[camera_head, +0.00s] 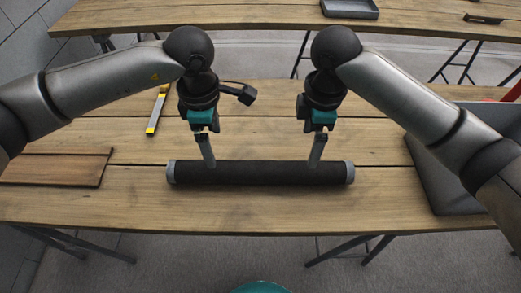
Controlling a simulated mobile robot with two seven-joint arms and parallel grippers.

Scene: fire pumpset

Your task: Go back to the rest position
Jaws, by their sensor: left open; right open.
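A dark cylinder with grey end caps (262,173) lies sideways on the wooden table (270,212). My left gripper (209,162) is open, with its fingers pointing down at the left part of the cylinder. My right gripper (315,162) is open, with its fingers pointing down at the right part. Both fingertips are at the cylinder's far upper edge. Whether they touch it cannot be told. Both arms reach in from the sides.
A yellow level-like tool (157,110) lies behind my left arm. A brown board (57,167) lies at the left. A grey bin (440,175) stands at the right, partly behind my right arm. A second table (250,17) with a grey tray (349,8) is at the back.

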